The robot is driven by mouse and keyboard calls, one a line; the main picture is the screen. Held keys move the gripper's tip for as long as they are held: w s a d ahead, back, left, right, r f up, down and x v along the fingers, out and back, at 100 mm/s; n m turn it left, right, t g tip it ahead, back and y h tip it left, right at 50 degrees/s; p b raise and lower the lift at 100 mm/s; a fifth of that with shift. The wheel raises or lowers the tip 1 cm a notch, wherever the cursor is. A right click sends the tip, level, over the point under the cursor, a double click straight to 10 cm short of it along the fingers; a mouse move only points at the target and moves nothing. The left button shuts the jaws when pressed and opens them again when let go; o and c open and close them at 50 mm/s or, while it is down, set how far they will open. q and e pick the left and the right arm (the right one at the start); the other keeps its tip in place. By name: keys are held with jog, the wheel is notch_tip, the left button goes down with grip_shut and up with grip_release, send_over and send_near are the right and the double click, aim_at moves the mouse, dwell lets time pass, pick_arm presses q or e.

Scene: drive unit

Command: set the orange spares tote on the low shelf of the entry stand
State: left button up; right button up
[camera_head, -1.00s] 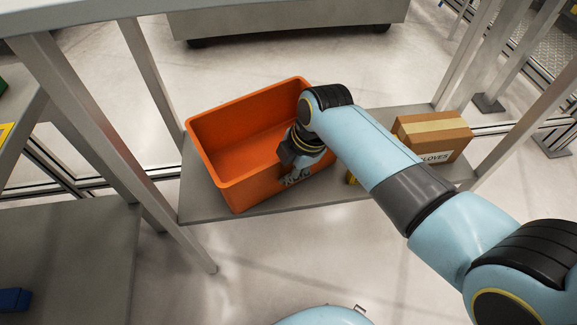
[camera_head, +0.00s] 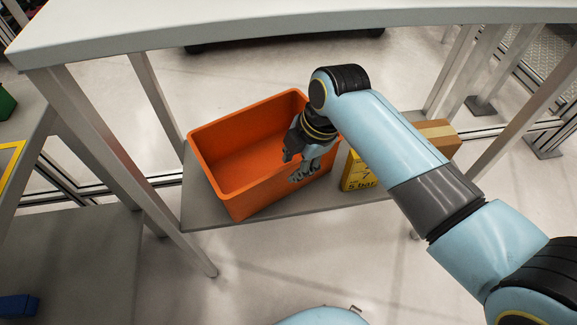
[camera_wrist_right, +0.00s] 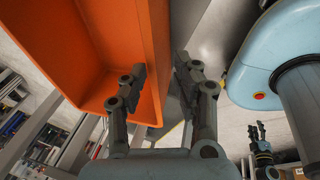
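The orange tote (camera_head: 225,190) stands upright and empty on the low shelf (camera_head: 300,206) of the entry stand, towards its left end. Its near corner reaches the shelf's front edge. My right gripper (camera_head: 299,164) is open at the tote's right-hand near side, close to the rim. In the right wrist view, its fingers (camera_wrist_right: 160,80) are apart with a gap between them; one overlaps the orange tote (camera_wrist_right: 150,45), the other shows against the grey shelf. My left gripper is outside the head view; small in the right wrist view, it (camera_wrist_right: 257,130) looks open and empty.
A yellow box (camera_head: 362,176) stands right of the tote, with a cardboard box (camera_head: 440,137) behind my right arm. The stand's top (camera_head: 250,30) hangs above, and its legs (camera_head: 130,170) flank the shelf. A grey table (camera_head: 75,250) stands at left.

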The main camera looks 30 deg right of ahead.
jog(key=s+d+f+m+g+h, duration=0.1)
jog(key=s+d+f+m, duration=0.2)
jog(key=s+f+m, duration=0.35)
jog(key=s+d+f+m+h, duration=0.1)
jog(key=s+d+f+m, duration=0.2)
jog(key=s+f, duration=0.6)
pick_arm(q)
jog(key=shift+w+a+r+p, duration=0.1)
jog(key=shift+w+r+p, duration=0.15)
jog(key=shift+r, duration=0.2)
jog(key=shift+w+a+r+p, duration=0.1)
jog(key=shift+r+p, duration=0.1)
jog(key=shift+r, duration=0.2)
pick_arm(e)
jog(key=s+d+f+m, duration=0.2)
jog(key=s+f+m, duration=0.1)
jog(key=s, duration=0.6)
jog(key=s+d+f+m+g, duration=0.1)
jog(key=s+d+f+m, duration=0.1)
jog(key=s, duration=0.7)
jog(key=s+d+f+m+h, duration=0.1)
jog(key=s+f+m, duration=0.3)
jog(key=s, duration=0.5)
jog(key=shift+s+d+f, duration=0.15)
jog(key=shift+d+f, duration=0.35)
jog(key=shift+f, duration=0.2)
